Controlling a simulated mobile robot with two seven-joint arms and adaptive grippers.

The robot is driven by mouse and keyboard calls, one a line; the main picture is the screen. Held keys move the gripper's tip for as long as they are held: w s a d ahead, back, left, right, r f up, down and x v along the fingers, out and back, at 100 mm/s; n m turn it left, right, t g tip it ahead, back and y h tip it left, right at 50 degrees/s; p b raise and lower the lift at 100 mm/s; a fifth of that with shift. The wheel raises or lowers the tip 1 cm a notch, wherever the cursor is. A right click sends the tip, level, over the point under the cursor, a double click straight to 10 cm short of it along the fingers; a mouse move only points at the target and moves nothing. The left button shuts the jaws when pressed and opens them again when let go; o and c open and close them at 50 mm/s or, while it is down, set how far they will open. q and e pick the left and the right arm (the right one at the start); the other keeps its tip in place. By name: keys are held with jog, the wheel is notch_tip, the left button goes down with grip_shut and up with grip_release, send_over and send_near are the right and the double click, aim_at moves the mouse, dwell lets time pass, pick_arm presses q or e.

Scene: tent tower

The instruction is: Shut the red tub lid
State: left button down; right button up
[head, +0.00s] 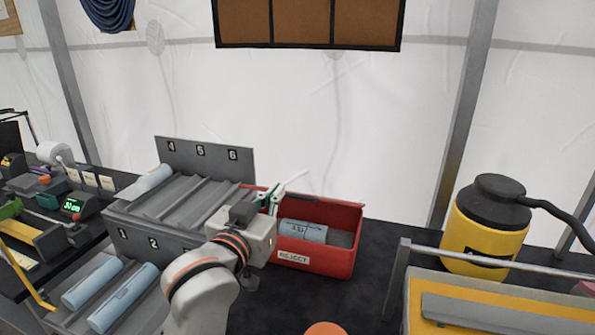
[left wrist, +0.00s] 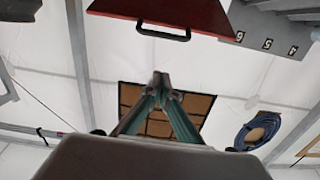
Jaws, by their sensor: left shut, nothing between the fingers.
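The red tub (head: 333,262) with a REJECT label stands on the dark table, open at the top. A blue roll (head: 303,231) lies inside it. A red panel with a black bar handle (left wrist: 165,14), seemingly the tub's lid, shows at the top of the left wrist view; its hinge is not visible. My left gripper (head: 275,195) is above the tub's left back part, shut and empty, its teal fingertips together in the left wrist view (left wrist: 163,88). I cannot tell whether it touches the lid. My right gripper is not in view.
A grey numbered rack (head: 195,188) with blue rolls stands left of the tub. A yellow canister (head: 480,236) with a black top and hose stands at the right, behind a metal rail (head: 470,258). Dark table (head: 395,243) is bare just right of the tub.

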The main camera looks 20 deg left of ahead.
pick_arm(q)
send_over(289, 194)
jog(key=shift+f+n, duration=0.2)
jog(key=shift+n, duration=0.1)
jog(key=shift+s+f, duration=0.25)
jog(key=shift+f, duration=0.35)
jog(key=shift+s+f, duration=0.25)
jog(key=shift+f, duration=0.35)
jog(key=shift+s+f, duration=0.25)
jog(key=shift+f, duration=0.35)
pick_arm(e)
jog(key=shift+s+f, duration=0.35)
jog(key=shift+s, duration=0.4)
